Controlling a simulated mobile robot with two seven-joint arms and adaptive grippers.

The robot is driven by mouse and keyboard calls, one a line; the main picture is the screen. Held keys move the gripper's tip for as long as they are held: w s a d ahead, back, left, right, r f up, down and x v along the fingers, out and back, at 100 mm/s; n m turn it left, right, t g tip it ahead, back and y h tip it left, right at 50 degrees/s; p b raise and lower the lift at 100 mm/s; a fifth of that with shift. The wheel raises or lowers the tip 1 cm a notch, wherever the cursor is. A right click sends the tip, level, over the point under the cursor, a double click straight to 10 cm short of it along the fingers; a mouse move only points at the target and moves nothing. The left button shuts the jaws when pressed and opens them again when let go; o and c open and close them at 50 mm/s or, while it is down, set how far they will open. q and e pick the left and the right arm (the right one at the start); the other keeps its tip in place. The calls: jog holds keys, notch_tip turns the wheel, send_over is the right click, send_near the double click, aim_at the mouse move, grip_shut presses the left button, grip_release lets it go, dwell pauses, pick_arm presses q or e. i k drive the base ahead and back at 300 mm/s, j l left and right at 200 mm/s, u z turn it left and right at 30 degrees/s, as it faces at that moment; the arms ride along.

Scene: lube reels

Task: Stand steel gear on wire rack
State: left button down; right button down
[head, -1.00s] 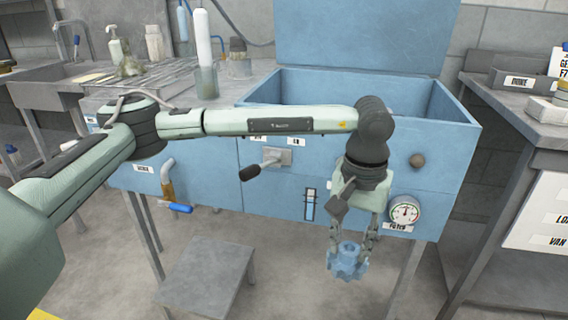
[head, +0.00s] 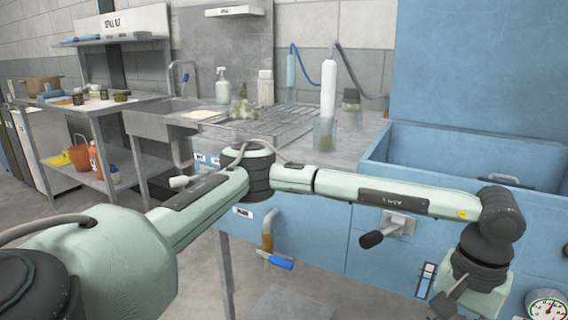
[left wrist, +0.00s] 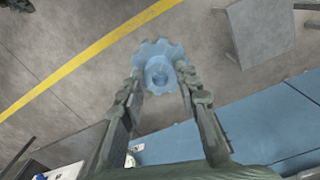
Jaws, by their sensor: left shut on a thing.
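The steel gear (left wrist: 150,52) shows in the left wrist view as a bluish toothed wheel with a round hub. My left gripper (left wrist: 160,82) is shut on it, with one finger on each side, and holds it above the floor. In the head view the gripper's fingers and the gear are below the picture's edge; only my left wrist shows, at the front of the blue wash tank. The wire rack (head: 268,125) appears to be the ribbed grey surface on the bench left of the tank. My right gripper is not in view.
On and behind the rack are a glass jar with a white cylinder (head: 327,95), a greenish lump (head: 243,107), a spray bottle (head: 223,88) and a brush in a cup (head: 351,100). The open blue tank (head: 450,165) is at right. A valve with a blue handle (head: 280,262) sticks out below.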

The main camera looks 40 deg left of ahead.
aim_at(275, 120)
jog(key=j+z, duration=0.1)
jog(key=j, duration=0.35)
jog(key=k+j, duration=0.1)
jog(key=j, duration=0.35)
jog(key=j+z, duration=0.15)
jog(key=j, duration=0.25)
jog(key=k+j, duration=0.15)
jog(key=j, duration=0.3)
jog(key=k+j+z, duration=0.15)
jog(key=j, duration=0.7)
jog(key=k+j+z, duration=0.15)
jog(key=j, duration=0.25)
